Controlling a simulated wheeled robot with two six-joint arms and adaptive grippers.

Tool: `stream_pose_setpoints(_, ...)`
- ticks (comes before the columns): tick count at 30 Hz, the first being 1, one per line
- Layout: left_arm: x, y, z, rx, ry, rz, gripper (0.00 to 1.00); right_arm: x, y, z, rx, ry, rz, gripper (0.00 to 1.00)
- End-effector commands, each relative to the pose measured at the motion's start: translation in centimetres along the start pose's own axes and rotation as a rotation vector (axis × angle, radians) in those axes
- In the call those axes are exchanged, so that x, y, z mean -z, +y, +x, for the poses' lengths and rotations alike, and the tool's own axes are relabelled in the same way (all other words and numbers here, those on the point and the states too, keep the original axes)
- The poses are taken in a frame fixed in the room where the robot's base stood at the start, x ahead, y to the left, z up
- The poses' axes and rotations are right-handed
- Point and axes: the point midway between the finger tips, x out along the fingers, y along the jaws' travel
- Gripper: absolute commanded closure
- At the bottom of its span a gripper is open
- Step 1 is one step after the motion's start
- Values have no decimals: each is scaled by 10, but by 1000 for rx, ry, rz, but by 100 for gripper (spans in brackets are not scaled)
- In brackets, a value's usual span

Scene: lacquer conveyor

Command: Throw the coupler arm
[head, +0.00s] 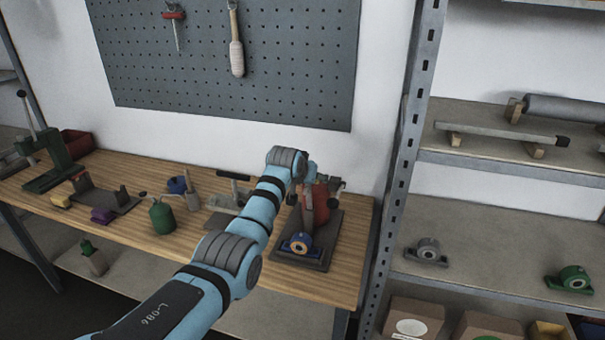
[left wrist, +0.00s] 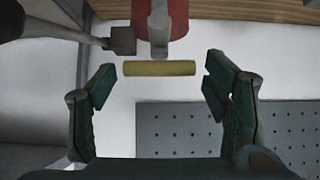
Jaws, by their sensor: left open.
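A red machine (head: 321,205) stands on a dark base plate at the right end of the wooden bench; its red body also shows in the left wrist view (left wrist: 181,14). A grey arm (left wrist: 159,28) comes from it and ends in a yellow cross bar (left wrist: 159,69), which I take as the coupler arm's handle. My left gripper (left wrist: 160,84) is open, with one green finger beyond each end of the bar. In the head view my left arm hides the gripper and the bar. My right gripper is not in view.
A blue-and-orange bearing block (head: 299,245) sits at the machine's front. Left along the bench (head: 330,284) are a green oil can (head: 161,216), a small grey press (head: 230,195) and a green press (head: 56,160). A metal shelf rack (head: 401,150) stands close on the right.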

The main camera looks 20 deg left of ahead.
Motion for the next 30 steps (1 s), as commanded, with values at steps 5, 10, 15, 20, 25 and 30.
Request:
stream_pose_setpoints(5, -1, 0, -35, 0, 3, 1, 30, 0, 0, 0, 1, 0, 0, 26)
stream_pose_setpoints(10, -2, 1, -76, -1, 0, 1, 30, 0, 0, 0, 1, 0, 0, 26)
stream_pose_setpoints(15, -1, 1, -100, -1, 0, 0, 30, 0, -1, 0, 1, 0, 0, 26)
stream_pose_setpoints(20, -2, 1, -103, -1, -2, 0, 30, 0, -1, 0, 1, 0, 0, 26)
stream_pose_setpoints(25, -2, 1, -103, -1, -1, 0, 30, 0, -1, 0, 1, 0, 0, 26)
stream_pose_setpoints(30, -5, 1, -101, 0, -5, 1, 30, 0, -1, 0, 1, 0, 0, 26)
